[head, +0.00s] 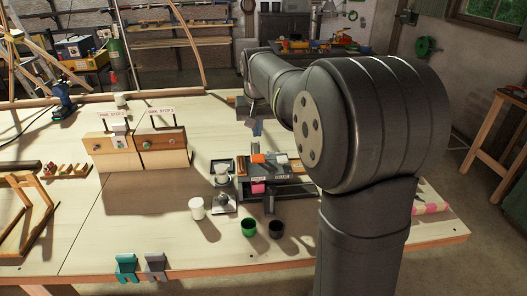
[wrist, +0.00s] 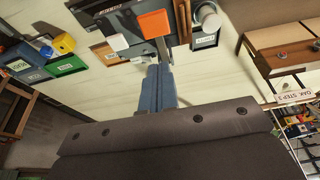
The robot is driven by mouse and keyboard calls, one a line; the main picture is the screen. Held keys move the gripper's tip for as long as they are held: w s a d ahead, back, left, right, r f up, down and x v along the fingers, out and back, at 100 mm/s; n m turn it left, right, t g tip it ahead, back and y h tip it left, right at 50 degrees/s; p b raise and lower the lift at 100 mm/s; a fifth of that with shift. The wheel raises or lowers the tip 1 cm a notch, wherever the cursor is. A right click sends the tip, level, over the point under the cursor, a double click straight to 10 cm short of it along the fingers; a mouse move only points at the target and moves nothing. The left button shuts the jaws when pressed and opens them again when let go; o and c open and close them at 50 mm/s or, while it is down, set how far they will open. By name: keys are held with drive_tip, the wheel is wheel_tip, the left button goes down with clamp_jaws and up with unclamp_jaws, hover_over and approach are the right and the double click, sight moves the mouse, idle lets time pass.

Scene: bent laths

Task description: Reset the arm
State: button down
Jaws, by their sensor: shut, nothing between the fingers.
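My gripper (head: 257,129) hangs over the far middle of the workbench (head: 110,210), beyond the dark rack. Its blue fingers are together and empty; they also show in the wrist view (wrist: 158,72). In that view an orange block (wrist: 153,24) and a white block (wrist: 118,42) lie near the fingertips in the picture, and I see no contact. The orange block also shows in the head view (head: 257,158). My arm hides part of the bench's right side.
Two wooden blocks (head: 163,148) with signs stand left of the rack (head: 285,185). A white cup (head: 197,208), a green cup (head: 249,227) and a black cup (head: 275,229) stand in front. Teal (head: 126,267) and grey (head: 155,265) pieces sit at the front edge. The left-front bench has bare room.

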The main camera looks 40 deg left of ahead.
sight(257, 155)
drive_tip(key=shift+f, duration=3.4)
